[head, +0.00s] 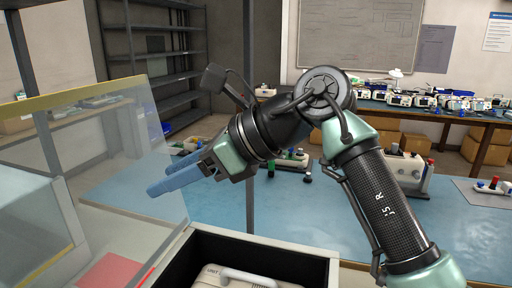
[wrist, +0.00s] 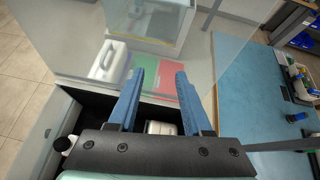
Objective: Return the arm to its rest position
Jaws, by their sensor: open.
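My gripper (head: 163,170) is at the left end of my raised arm in the head view, its blue fingers pointing left and slightly down. In the wrist view the two blue fingers of my gripper (wrist: 160,75) stand apart with nothing held between them. A pale unit with a handle (head: 240,276) sits in a black-lined box (head: 262,255) below the arm, cut off by the frame's bottom edge. Part of a white object (wrist: 162,128) shows between the finger bases in the wrist view, well below them.
A clear panel (head: 110,155) stands left of my gripper, close to the fingertips in the picture. A blue table mat (head: 340,215) spreads behind my arm, with devices (head: 405,168) on it. A dark post (head: 249,100) rises behind the arm. Red and green areas (wrist: 165,77) lie beyond the fingers.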

